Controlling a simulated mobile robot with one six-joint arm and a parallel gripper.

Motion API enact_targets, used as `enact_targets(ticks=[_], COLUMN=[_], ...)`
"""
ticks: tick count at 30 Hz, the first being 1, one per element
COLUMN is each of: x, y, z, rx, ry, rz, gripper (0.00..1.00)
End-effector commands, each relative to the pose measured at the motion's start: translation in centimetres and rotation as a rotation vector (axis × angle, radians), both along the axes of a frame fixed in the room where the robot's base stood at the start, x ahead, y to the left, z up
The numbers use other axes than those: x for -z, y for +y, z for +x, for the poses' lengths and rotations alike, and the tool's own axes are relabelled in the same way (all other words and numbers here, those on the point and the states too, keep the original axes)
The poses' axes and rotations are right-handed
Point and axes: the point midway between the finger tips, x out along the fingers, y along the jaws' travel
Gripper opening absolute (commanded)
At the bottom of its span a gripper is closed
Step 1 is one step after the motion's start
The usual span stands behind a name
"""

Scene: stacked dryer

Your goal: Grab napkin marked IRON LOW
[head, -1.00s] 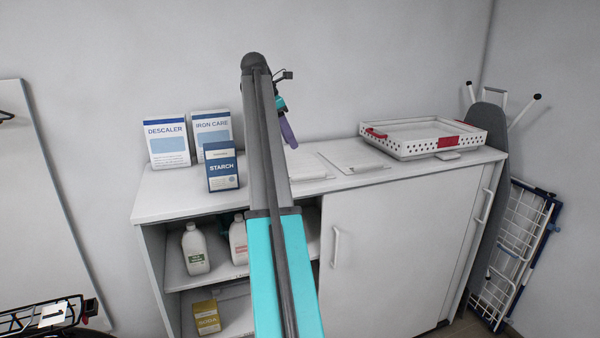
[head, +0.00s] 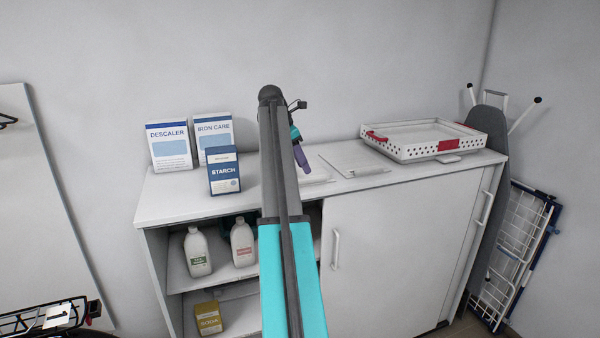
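Two flat white pieces lie on the cabinet top and look like folded napkins. The right one (head: 352,162) shows almost fully. The left one (head: 318,174) is partly hidden behind my arm and gripper. No IRON LOW marking can be read on either. My gripper (head: 303,168) shows as a small purple end pointing down, above and in front of the left piece in the picture. Its two fingers cannot be told apart, and I cannot tell whether it touches anything.
Boxes of descaler (head: 170,145), iron care (head: 213,135) and starch (head: 223,171) stand left on the white cabinet (head: 400,240). A white perforated tray (head: 420,143) sits at the right. An ironing board (head: 482,210) leans beside the cabinet. Bottles (head: 197,252) stand on the open shelf.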

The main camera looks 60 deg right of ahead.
Motion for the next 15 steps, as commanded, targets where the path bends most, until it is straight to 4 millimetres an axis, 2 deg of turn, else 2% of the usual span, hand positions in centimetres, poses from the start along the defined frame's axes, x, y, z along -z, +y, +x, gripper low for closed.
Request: enact_targets(ticks=[15], x=[0.53], y=[-0.30], z=[-0.35], rx=[0.003], ry=[0.001], rz=[0.001], gripper=[0.35])
